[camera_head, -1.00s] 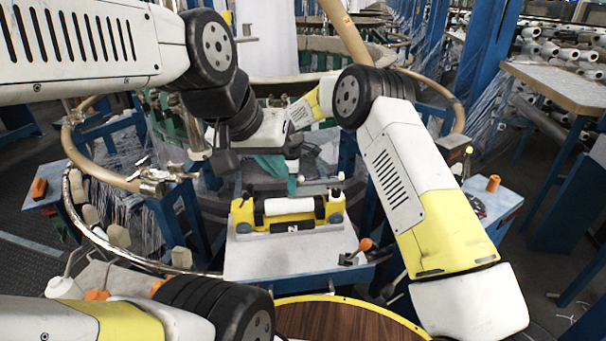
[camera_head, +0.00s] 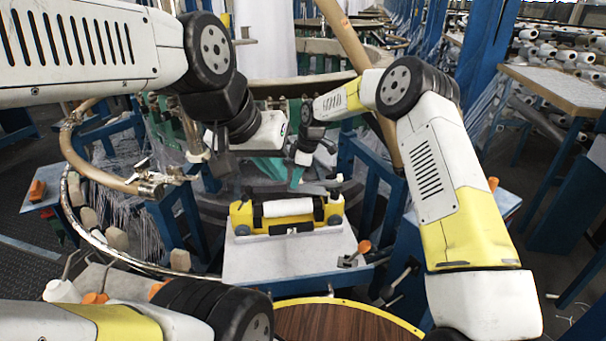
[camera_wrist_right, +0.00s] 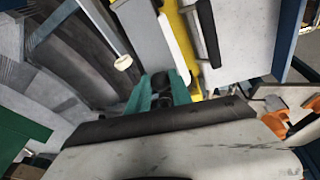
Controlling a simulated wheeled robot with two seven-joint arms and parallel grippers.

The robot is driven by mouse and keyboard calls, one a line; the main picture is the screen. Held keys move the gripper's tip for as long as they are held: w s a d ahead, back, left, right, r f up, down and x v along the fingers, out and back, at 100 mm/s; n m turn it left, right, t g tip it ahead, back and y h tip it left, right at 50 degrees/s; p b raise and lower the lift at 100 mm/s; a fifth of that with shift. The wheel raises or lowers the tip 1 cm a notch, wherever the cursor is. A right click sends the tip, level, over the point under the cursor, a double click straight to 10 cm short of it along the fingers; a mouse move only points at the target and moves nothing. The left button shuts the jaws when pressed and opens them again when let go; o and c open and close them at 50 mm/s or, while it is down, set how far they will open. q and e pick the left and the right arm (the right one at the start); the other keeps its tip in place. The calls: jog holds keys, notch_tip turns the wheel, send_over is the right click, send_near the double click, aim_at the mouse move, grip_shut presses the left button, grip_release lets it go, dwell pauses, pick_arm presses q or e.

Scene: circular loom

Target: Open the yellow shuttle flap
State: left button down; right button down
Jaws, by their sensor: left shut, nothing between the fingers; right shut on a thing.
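The yellow shuttle (camera_head: 243,218) lies on a grey-white table in the head view, with a white roll (camera_head: 288,208) and dark parts along it. In the right wrist view the yellow body (camera_wrist_right: 178,22) is beyond the fingers. My right gripper (camera_head: 296,178) has teal fingers just behind and above the shuttle; they show close together in the wrist view (camera_wrist_right: 165,92). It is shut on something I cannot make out. My left gripper (camera_head: 265,165) is shut and empty, behind the shuttle to the left of the right one. I cannot tell the flap apart clearly.
The loom's metal ring (camera_head: 85,215) curves round the left. A light-tipped rod (camera_wrist_right: 123,62) is near the right fingers.

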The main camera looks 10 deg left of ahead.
aim_at(306, 189)
jog(key=d+r+y, duration=0.1)
jog(key=w+d+r+y, duration=0.1)
jog(key=shift+r+g+y, duration=0.1)
jog(key=shift+g+y, duration=0.2)
jog(key=shift+g, duration=0.1)
jog(key=shift+d+r, duration=0.25)
jog(key=shift+r, duration=0.05)
jog(key=shift+w+d+r, duration=0.15)
jog(key=shift+d, duration=0.25)
